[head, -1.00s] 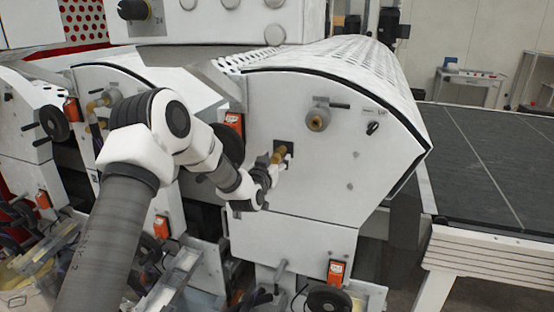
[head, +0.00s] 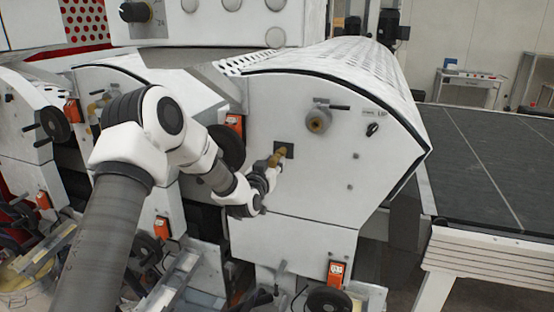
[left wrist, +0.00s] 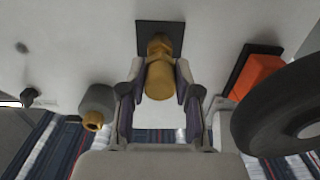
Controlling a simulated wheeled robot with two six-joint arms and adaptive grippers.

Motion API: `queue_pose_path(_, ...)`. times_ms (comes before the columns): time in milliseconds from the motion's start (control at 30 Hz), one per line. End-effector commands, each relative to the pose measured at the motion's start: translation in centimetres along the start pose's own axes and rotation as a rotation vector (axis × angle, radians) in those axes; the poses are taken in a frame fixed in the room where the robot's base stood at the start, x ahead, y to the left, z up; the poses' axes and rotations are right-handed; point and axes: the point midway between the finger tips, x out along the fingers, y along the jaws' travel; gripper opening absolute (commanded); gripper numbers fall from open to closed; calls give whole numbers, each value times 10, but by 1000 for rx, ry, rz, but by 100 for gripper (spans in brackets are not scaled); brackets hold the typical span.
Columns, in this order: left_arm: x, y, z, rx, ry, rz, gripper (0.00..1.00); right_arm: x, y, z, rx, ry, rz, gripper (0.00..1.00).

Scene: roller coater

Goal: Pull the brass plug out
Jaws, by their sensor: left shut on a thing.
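The brass plug (head: 276,158) is at a dark square plate (head: 290,149) on the white end panel. In the left wrist view, the plug (left wrist: 160,75) lies between the two fingers, its far end in front of the dark plate (left wrist: 145,36). My left gripper (head: 271,169) is shut on the plug's near part. I cannot tell whether its far end is still inside the plate. My right gripper is not in view.
A round brass-and-grey fitting (head: 318,121) sits on the panel above right of the plug. A black handwheel (head: 226,147) and an orange box (head: 235,123) are left of the plug. A dark conveyor belt (head: 480,160) extends at right.

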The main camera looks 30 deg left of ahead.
Motion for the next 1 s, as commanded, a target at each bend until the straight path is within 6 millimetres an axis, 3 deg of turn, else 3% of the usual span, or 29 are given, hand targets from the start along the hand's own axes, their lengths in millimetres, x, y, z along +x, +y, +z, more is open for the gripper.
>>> queue_pose_path(1000, -40, 0, -1, 0, 1, 0, 0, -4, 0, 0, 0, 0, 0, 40)
